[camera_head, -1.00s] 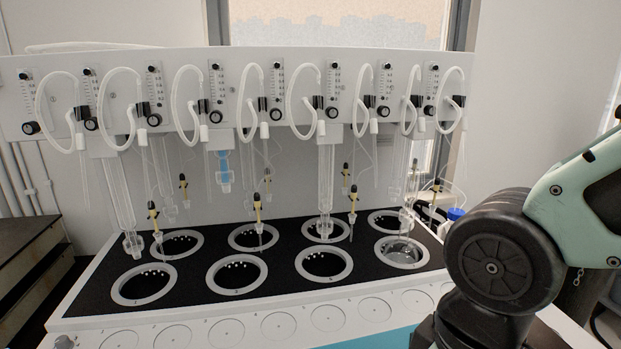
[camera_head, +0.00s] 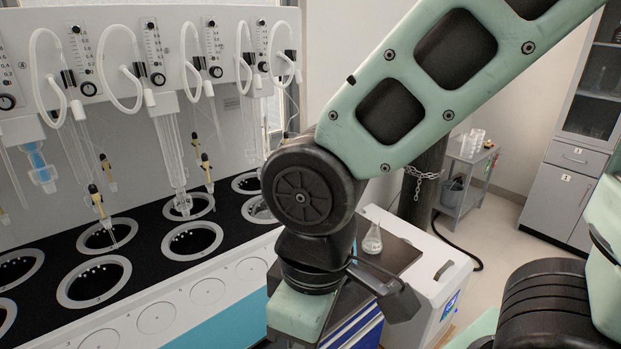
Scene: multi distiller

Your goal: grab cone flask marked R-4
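A clear cone flask (camera_head: 372,239) stands upright on a dark-topped surface just right of my arm's joint, in the middle of the head view. Any mark on it is too small to read, so I cannot tell if it is R-4. My gripper (camera_head: 392,300) appears to be the dark part at the lower middle, below and in front of the flask and apart from it. Its fingers cannot be made out, and I see nothing held in it.
The distiller (camera_head: 130,260) with round wells and hanging glass tubes fills the left. A white box with a handle (camera_head: 440,275) stands right of the flask. A grey cart (camera_head: 468,165) with beakers and a cabinet (camera_head: 565,190) stand behind. Floor is open at right.

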